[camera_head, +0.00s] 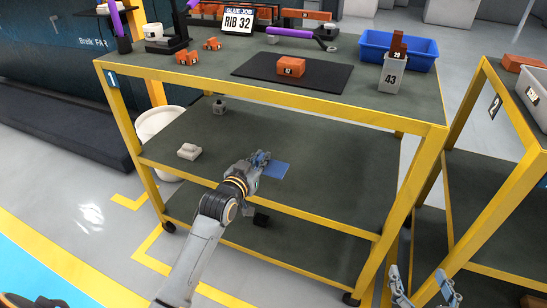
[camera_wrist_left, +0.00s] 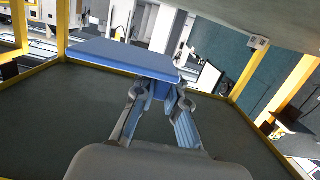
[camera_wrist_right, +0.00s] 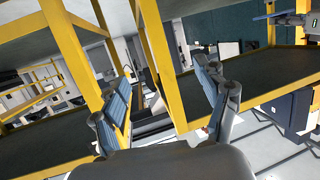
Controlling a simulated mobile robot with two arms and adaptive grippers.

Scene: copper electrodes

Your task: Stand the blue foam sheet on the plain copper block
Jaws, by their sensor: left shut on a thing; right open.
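The blue foam sheet (camera_head: 281,171) is flat and thin. My left gripper (camera_head: 264,160) is shut on its edge and holds it over the middle shelf, below the table top. In the left wrist view the sheet (camera_wrist_left: 120,57) extends ahead and left of the fingers (camera_wrist_left: 163,88), roughly level. A copper block (camera_head: 291,67) with a dark mark lies on the black mat (camera_head: 262,68) on the table top. I cannot tell which copper block is the plain one. My right gripper (camera_head: 422,290) is open and empty beside the table's right front leg; it also shows in the right wrist view (camera_wrist_right: 168,82).
The table top also holds small copper pieces (camera_head: 187,58), a blue bin (camera_head: 372,44), a grey holder (camera_head: 393,77) and a sign (camera_head: 238,21). Yellow posts (camera_head: 400,180) frame the shelves. A second table (camera_head: 500,120) stands close on the right. Grey objects (camera_head: 189,151) sit on the middle shelf.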

